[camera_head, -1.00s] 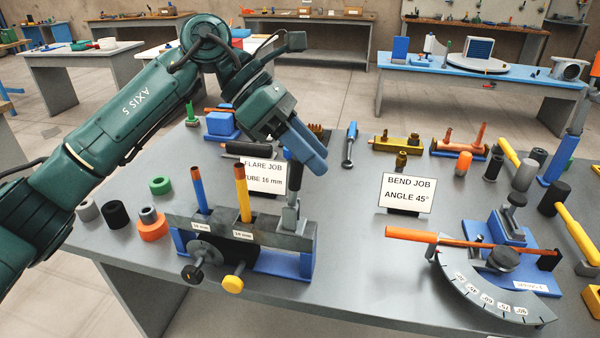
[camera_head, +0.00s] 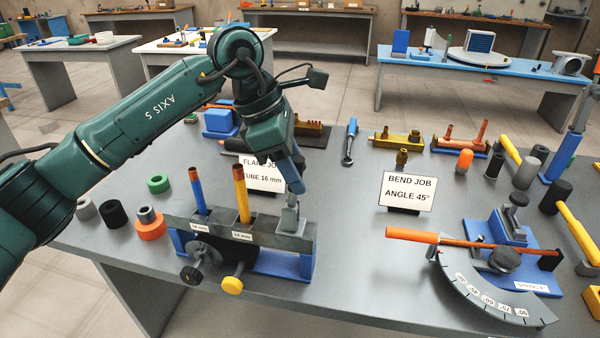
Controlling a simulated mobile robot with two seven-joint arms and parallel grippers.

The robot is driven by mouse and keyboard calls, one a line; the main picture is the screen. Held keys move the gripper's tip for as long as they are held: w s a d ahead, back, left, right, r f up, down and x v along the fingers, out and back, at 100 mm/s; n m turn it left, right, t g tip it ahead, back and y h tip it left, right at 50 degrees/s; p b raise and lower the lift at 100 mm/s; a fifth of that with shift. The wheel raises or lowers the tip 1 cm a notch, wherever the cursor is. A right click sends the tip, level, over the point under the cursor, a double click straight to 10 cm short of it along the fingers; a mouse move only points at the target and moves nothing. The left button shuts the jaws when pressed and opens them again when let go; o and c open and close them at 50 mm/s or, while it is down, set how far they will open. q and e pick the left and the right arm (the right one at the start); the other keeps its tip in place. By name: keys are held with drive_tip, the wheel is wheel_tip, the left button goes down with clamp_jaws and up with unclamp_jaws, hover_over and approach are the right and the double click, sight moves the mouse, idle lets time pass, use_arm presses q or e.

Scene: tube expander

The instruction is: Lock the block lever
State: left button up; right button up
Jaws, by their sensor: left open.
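The dark flaring block (camera_head: 270,240) stands on blue supports at the bench's front, with two copper-ended tubes, one with a blue body (camera_head: 199,195) and one with a yellow body (camera_head: 242,200), upright in it. The block lever's light grey base (camera_head: 289,218) stands at the block's right end. Its upper part is hidden behind my left gripper (camera_head: 298,188). The gripper's blue fingers point down, open, directly over the lever's base. I cannot tell whether they touch the lever. My right gripper is not in view.
A FLARE JOB sign (camera_head: 262,174) stands close behind the block, partly covered by my gripper. A BEND JOB sign (camera_head: 408,192) stands to the right, beyond free bench top. A tube bender (camera_head: 490,285) fills the front right. Loose rings (camera_head: 150,228) lie left of the block.

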use_arm(q)
drive_tip(key=shift+x, duration=1.15)
drive_tip(key=shift+c, duration=0.4)
clamp_jaws()
